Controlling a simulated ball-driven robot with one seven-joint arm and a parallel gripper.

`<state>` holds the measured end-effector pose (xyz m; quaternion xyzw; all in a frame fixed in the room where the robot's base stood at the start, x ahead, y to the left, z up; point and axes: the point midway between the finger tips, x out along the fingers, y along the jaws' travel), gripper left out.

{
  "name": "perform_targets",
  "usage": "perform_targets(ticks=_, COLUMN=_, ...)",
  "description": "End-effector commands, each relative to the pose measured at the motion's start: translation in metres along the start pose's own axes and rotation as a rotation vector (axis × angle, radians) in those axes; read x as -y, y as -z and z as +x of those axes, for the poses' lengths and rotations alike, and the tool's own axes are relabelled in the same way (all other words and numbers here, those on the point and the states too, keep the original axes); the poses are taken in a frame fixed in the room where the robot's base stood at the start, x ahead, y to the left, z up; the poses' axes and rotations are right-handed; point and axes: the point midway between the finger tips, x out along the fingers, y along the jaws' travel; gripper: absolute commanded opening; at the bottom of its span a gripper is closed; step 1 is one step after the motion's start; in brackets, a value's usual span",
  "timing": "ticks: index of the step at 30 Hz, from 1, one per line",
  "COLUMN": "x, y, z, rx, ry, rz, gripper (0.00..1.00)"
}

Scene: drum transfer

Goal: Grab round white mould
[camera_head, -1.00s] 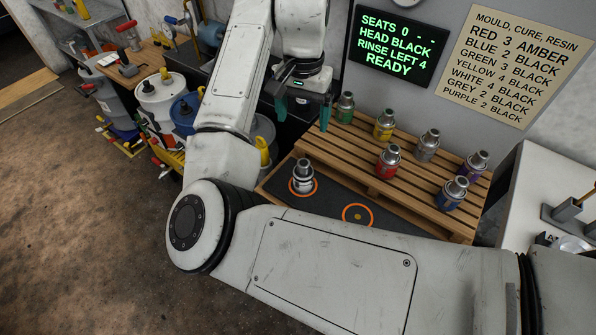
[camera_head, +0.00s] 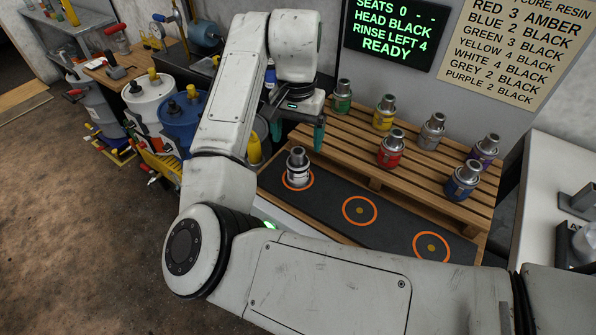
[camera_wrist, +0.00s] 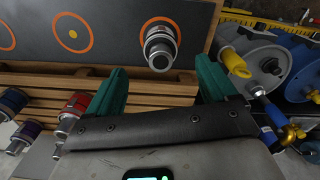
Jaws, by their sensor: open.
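The round white mould (camera_head: 298,172) is a small canister with a dark metal neck. It stands upright inside the left orange ring on a dark mat (camera_head: 330,200). In the wrist view the white mould (camera_wrist: 160,46) shows just beyond the space between the fingertips. My gripper (camera_head: 298,134) has teal fingers and is open and empty. It is above and behind the mould, and I see no contact. In the wrist view my gripper (camera_wrist: 163,72) has its two fingers spread wide, one either side of the mould's line.
On the wooden pallet (camera_head: 360,155) stand a green mould (camera_head: 342,100), yellow (camera_head: 384,116), red (camera_head: 391,153), grey (camera_head: 432,134), purple (camera_head: 485,152) and blue (camera_head: 463,184). Two orange rings, middle (camera_head: 360,211) and right (camera_head: 431,247), are empty. Drums (camera_head: 150,105) crowd the left.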

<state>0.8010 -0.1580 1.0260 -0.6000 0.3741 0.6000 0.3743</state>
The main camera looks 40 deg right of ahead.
Motion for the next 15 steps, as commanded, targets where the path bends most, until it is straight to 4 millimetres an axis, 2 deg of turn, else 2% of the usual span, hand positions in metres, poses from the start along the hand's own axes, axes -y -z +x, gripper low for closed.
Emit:
perform_targets(ticks=6, x=-0.001, y=0.0, z=0.031, rx=0.002, ry=-0.002, rz=-0.001, gripper=0.85)
perform_targets(ticks=15, x=0.0, y=0.002, z=0.056, rx=0.002, ry=-0.002, rz=0.0, gripper=0.85)
